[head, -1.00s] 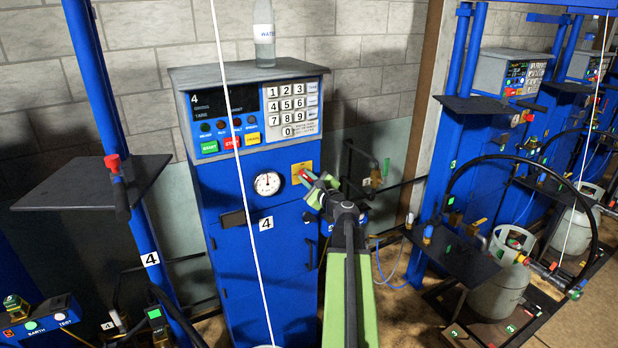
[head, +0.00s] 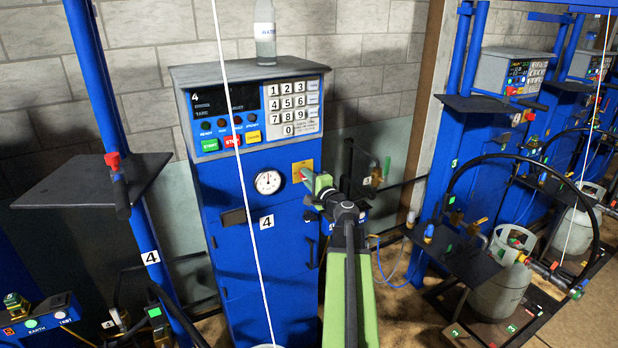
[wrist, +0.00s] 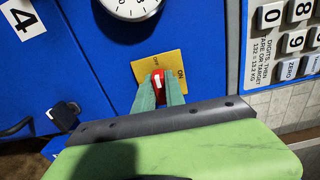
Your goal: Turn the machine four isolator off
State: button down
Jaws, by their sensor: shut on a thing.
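The machine four cabinet (head: 225,195) is blue and carries a "4" label. Its isolator is a red knob (wrist: 158,78) with a white mark, on a yellow plate (wrist: 173,67) lettered OFF and ON. In the wrist view the mark points up the picture, nearer the OFF word than the ON word. My gripper (head: 313,182) is at the plate, and its green fingers (wrist: 159,92) are shut on the knob, one on each side. In the head view the fingers hide most of the knob.
A round gauge (head: 268,182) sits left of the isolator, and a keypad (head: 292,107) is above it. A water bottle (head: 264,35) stands on the cabinet top. A thin white cord (head: 240,160) hangs in front. Gas cylinders (head: 500,280) stand at the right.

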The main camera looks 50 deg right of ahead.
jog(key=shift+f+n, duration=0.1)
jog(key=shift+n, duration=0.2)
jog(key=c, duration=1.4)
grip_release()
jog(key=shift+s, duration=0.1)
